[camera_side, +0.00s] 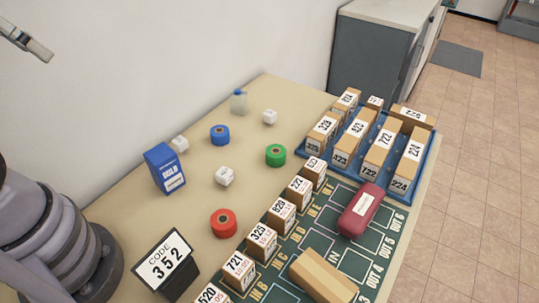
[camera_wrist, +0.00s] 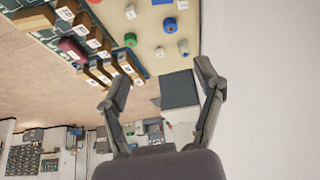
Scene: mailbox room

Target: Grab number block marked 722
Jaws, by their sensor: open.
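The block marked 722 (camera_side: 380,146) is a long tan block with a white label on its top and end. It lies in the blue tray (camera_side: 427,150) at the right of the table, between the blocks marked 423 (camera_side: 352,141) and 224 (camera_side: 409,160). In the wrist view the tray blocks show small at upper left, their numbers unreadable. My gripper (camera_wrist: 162,72) is open and empty, fingers wide apart. In the side view a part of it (camera_side: 35,46) shows at the upper left, high above the table and far from the tray.
A green mat (camera_side: 315,228) carries a row of numbered blocks, a red case (camera_side: 361,209) and a tan box (camera_side: 322,276). Red (camera_side: 224,223), blue (camera_side: 220,135) and green (camera_side: 276,155) rolls and white cubes dot the table. A code 352 sign (camera_side: 165,262) stands in front. A grey cabinet (camera_side: 372,60) stands behind.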

